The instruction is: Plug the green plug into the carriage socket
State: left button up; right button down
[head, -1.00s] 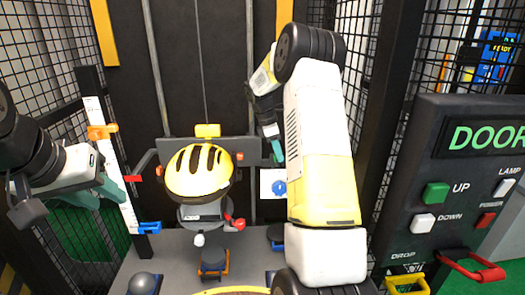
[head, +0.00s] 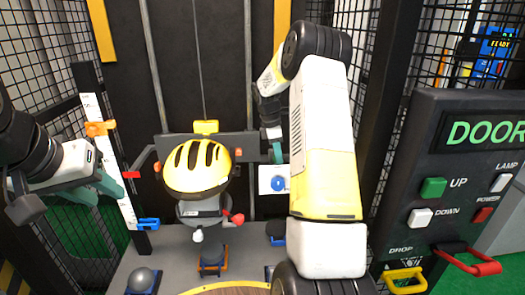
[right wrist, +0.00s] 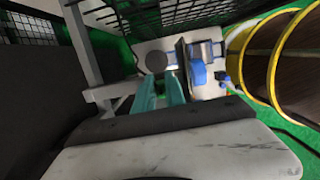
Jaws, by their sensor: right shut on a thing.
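The carriage is a dark crossbar (head: 162,147) on rails. It carries a grey figure in a yellow helmet (head: 197,167). A white plate with a blue round spot (head: 278,183) is at its right; I cannot tell whether this is the socket. My right gripper (head: 278,158) has teal fingers just above this plate. It is closed, and its fingers also show in the right wrist view (right wrist: 157,88). I cannot make out the green plug's outline at the fingertips. My left gripper (head: 118,187) is by the white scale at left, and its jaw gap is unclear.
A control panel (head: 450,185) with UP and DOWN buttons and a red lever (head: 468,262) stands at right. Mesh walls and posts flank the shaft. The white scale (head: 108,150) has orange, red and blue markers.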

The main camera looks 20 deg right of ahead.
jog(key=shift+f, duration=0.25)
dwell(0.4)
jog(key=c, duration=1.3)
grip_release()
jog(key=shift+w+a+r, duration=0.1)
jog(key=shift+a+r, duration=0.15)
jog(key=shift+r, duration=1)
jog(key=shift+w+a+r, duration=0.1)
jog(key=shift+a+r, duration=0.1)
jog(key=shift+r, duration=1.1)
jog(key=shift+a+r, duration=0.25)
jog(key=shift+r, duration=1)
jog(key=s+a+r+m+t, duration=0.2)
jog(key=s+a+r+m, duration=0.25)
jog(key=s+r, duration=0.35)
jog(key=s+a+r+m+t+y, duration=0.1)
jog(key=s+a+m, duration=0.2)
jog(key=s, duration=0.5)
jog(key=s+a+r+m+t+y, duration=0.1)
jog(key=s+a+m+t+y, duration=0.1)
jog(key=s+a, duration=0.3)
jog(key=s+a+r+m+t+y, duration=0.1)
jog(key=s+a+m, duration=0.3)
jog(key=s, duration=0.7)
jog(key=shift+s+r+m+t, duration=0.1)
jog(key=shift+r+m+t, duration=0.15)
jog(key=shift+m, duration=0.3)
